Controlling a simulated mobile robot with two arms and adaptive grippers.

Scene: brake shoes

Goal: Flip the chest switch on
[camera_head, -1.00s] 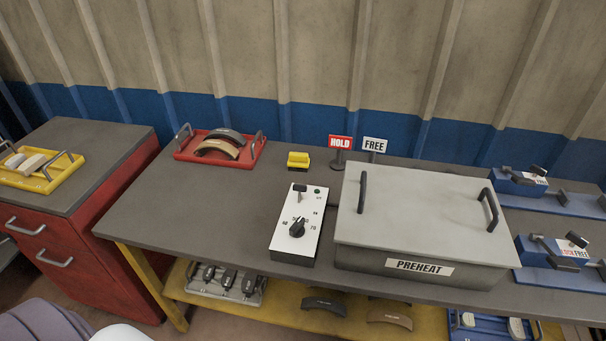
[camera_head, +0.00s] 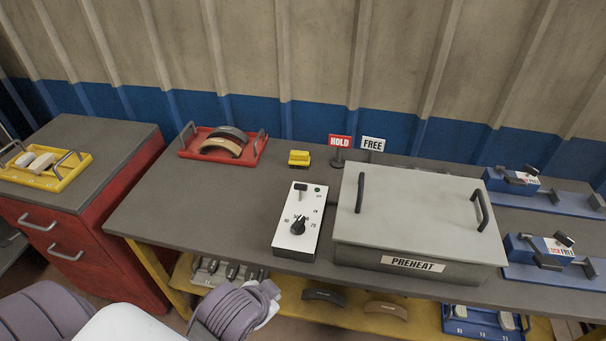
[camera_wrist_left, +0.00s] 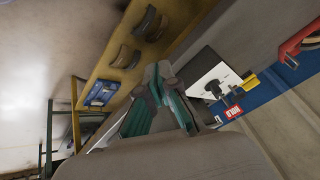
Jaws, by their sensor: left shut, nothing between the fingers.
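The grey chest (camera_head: 415,220) labelled PREHEAT stands on the workbench with its lid closed. The control box also shows in the left wrist view (camera_wrist_left: 208,76). My left gripper (camera_wrist_left: 162,85) is shut and empty, seen in the left wrist view apart from the box. In the head view only part of my arm shows at the bottom. My right gripper is not in view.
A red tray (camera_head: 190,154) with brake shoes, a yellow block (camera_head: 299,158), and HOLD (camera_head: 340,141) and FREE (camera_head: 373,144) signs stand behind the box. Blue fixtures (camera_head: 560,273) are at the right. The bench left of the box is clear.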

